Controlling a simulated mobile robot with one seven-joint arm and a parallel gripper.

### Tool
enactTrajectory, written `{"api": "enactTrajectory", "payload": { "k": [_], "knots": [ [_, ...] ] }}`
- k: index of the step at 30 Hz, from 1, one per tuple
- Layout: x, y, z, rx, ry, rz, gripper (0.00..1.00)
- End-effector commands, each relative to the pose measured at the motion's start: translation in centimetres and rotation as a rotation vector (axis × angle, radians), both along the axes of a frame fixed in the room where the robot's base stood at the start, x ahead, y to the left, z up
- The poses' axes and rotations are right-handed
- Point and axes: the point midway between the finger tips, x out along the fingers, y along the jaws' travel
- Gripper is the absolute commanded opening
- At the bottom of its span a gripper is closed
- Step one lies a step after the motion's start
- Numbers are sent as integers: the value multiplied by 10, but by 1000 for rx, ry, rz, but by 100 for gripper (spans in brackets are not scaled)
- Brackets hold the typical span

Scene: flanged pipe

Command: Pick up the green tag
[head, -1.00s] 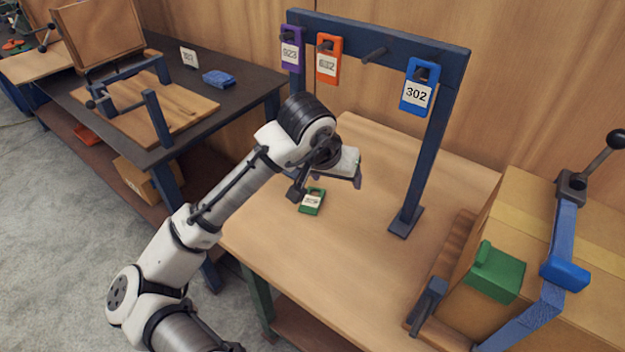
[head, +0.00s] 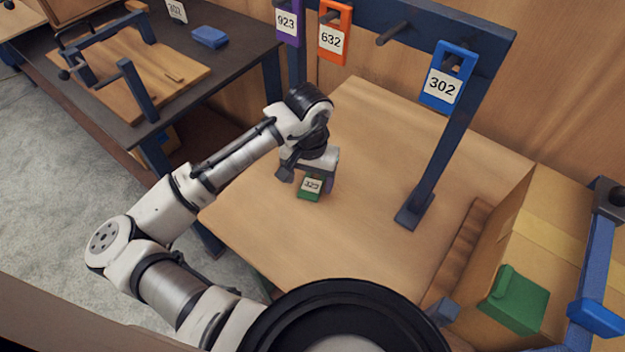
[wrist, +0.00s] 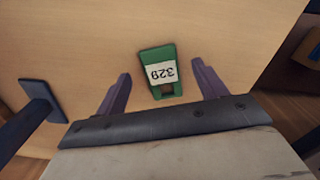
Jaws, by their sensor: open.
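The green tag (head: 310,187) lies flat on the wooden table, with a white label reading 329. In the wrist view the green tag (wrist: 160,72) lies just beyond and between the two fingertips, with a gap on each side. My gripper (head: 307,172) is over the tag, pointing down. In the wrist view my gripper (wrist: 162,82) is open and empty, its fingers spread wider than the tag. I cannot tell the exact height of the fingertips above the table.
A blue rack (head: 430,150) stands behind, with a purple tag (head: 288,22), an orange tag (head: 333,35) and a blue tag (head: 445,80) hanging, plus a bare peg. A cardboard box (head: 540,225) is at the right. The table (head: 365,230) around the green tag is clear.

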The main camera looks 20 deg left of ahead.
Motion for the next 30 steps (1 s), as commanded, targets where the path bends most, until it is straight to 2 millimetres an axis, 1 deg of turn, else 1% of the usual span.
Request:
{"api": "enactTrajectory", "payload": {
  "k": [3, 6, 13, 14, 24, 25, 26, 30],
  "knots": [
    [0, 0, -15, 0, 1, 0, 71],
    [0, 0, -22, -1, -1, -1, 71],
    [1, 0, -24, 0, -1, -1, 71],
    [1, 0, -24, 0, -1, -1, 68],
    [1, 0, -24, 0, -2, -1, 24],
    [1, 0, -24, 0, -2, -1, 23],
    [1, 0, -24, 0, -2, -1, 20],
    [1, 0, -24, 0, -2, -1, 19]
  ]
}}
